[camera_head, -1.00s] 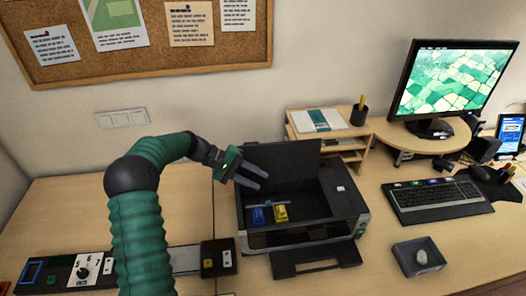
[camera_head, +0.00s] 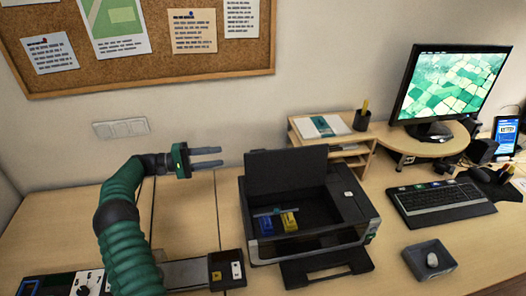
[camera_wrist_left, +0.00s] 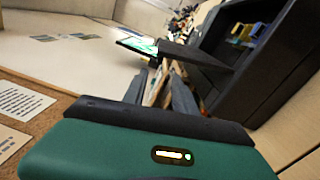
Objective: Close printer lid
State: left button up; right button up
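The black printer (camera_head: 308,215) stands on the desk in the middle of the head view. Its lid (camera_head: 286,171) is raised and leans back, and a blue cartridge (camera_head: 265,225) and a yellow cartridge (camera_head: 290,221) show inside. My left gripper (camera_head: 222,157) is to the left of the raised lid, at about the height of its top edge, apart from it. Its two fingers point right toward the lid with a gap between them and nothing held. In the left wrist view the dark open printer (camera_wrist_left: 260,50) fills the upper right, beyond the fingers (camera_wrist_left: 178,88). My right gripper is not in view.
A wooden shelf (camera_head: 345,150) stands behind the printer, with the monitor (camera_head: 450,85) to its right. The keyboard (camera_head: 440,198) and a grey tray (camera_head: 430,260) lie right of the printer. A cork board (camera_head: 140,75) hangs on the wall. The desk left of the printer has free room.

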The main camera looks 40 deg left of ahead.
aim_at(258, 150)
pick_arm(q)
jog(key=p+x, duration=0.2)
jog(key=x, duration=1.2)
jog(key=shift+w+d, duration=0.1)
jog(key=shift+d, duration=0.15)
jog(key=shift+w+d+f, duration=0.1)
jog(key=shift+w+d, duration=0.1)
jog(key=shift+w, duration=0.3)
jog(key=shift+a, duration=0.15)
jog(key=shift+c, duration=0.4)
grip_shut()
jog(key=shift+s+d+f, duration=0.1)
jog(key=shift+d+f, duration=0.1)
jog(key=shift+d, duration=0.05)
